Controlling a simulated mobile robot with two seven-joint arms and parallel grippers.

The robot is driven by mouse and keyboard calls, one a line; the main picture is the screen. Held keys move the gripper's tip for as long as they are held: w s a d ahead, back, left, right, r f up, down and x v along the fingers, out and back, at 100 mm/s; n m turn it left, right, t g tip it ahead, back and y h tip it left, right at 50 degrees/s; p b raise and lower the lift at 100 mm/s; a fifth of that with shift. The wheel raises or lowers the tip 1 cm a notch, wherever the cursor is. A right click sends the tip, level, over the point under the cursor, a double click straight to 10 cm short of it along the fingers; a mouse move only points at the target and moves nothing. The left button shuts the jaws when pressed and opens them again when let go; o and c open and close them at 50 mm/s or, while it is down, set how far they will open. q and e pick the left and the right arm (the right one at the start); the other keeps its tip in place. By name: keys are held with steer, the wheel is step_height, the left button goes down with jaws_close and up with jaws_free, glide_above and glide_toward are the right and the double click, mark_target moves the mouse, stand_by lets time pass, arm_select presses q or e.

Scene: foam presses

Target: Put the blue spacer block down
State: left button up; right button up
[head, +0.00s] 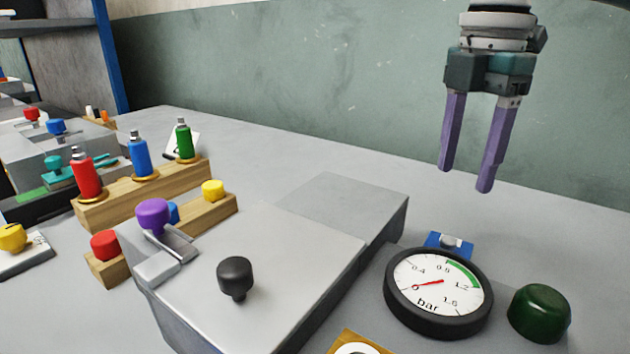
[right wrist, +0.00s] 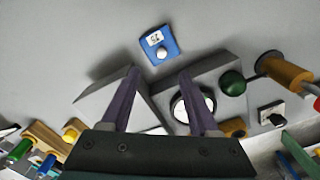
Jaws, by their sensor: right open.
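The blue spacer block (head: 435,240) shows partly in the head view, behind the pressure gauge, which hides its lower part. In the right wrist view the blue block (right wrist: 168,49) lies on the grey bench top, with a white label and a pale round knob on it. My right gripper (head: 465,179) is open and empty, raised above the bench with its purple fingers pointing down. In the right wrist view the right gripper (right wrist: 158,74) has nothing between its fingers, and the block shows beyond the fingertips, apart from them. My left gripper is not in view.
The pressure gauge (head: 438,291) and a dark green button (head: 539,313) stand close to the block. A grey press housing (head: 290,265) with a black knob (head: 235,278) is to the left. Wooden racks (head: 150,192) hold coloured bottles further left. The bench behind the block is clear.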

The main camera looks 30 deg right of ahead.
steer(key=n, duration=1.6)
glide_above(450, 239)
steer(key=f, duration=0.4)
steer(key=shift+s+a+f+b, duration=0.25)
steer(key=shift+f+b, duration=0.05)
steer(key=shift+b, duration=0.1)
steer(key=f, duration=0.3)
steer(key=f+b, duration=0.1)
steer(key=f, duration=0.1)
steer(key=shift+w+d+f, duration=0.2)
steer(key=shift+d+f, duration=0.05)
steer(key=shift+f, duration=0.05)
steer(key=shift+c, duration=0.4)
jaws_close()
steer(key=shift+r, duration=0.1)
